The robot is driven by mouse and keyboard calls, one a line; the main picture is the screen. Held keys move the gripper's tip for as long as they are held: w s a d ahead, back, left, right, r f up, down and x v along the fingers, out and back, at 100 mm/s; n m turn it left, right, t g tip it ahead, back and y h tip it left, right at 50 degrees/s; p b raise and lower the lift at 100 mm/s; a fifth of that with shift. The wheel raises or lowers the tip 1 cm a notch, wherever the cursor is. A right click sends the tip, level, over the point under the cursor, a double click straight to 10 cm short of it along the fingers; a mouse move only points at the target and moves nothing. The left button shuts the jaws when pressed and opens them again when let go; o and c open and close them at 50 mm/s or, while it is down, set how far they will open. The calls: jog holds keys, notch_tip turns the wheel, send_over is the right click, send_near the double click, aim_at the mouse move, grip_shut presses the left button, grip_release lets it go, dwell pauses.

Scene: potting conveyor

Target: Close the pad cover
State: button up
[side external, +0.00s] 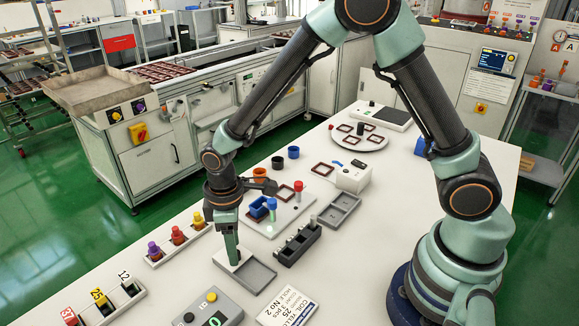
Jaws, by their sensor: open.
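My gripper (234,260) points straight down at a shallow grey tray (262,276) near the front of the white table. Its green fingers reach the tray's upper left part, where a small pale patch shows beside the tips. I see nothing held between the fingers. I cannot tell whether the tips touch the tray. No part is clearly marked as the pad cover; the shallow tray may be the pad or its cover, and its hinge cannot be made out.
A dark block with upright pegs (298,244) stands right of the tray. A grey control box (213,311) and a printed card (287,306) lie in front. Coloured bobbins (177,235) stand at left. A grey two-pocket tray (340,210) lies behind the block.

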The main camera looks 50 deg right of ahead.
notch_tip(320, 180, up, 12)
jog(key=shift+f, duration=0.25)
dwell(0.3)
jog(key=s+d+r+m+t, duration=0.2)
jog(key=s+d+r+m, duration=0.2)
jog(key=d, duration=0.3)
jog(key=s+d+r+m+t, duration=0.3)
jog(key=s+d+r+m, duration=0.1)
jog(key=d, duration=0.4)
notch_tip(320, 180, up, 2)
jog(key=shift+s+r+m+t, duration=0.15)
jog(key=shift+s+m+t, duration=0.15)
jog(key=shift+m, duration=0.2)
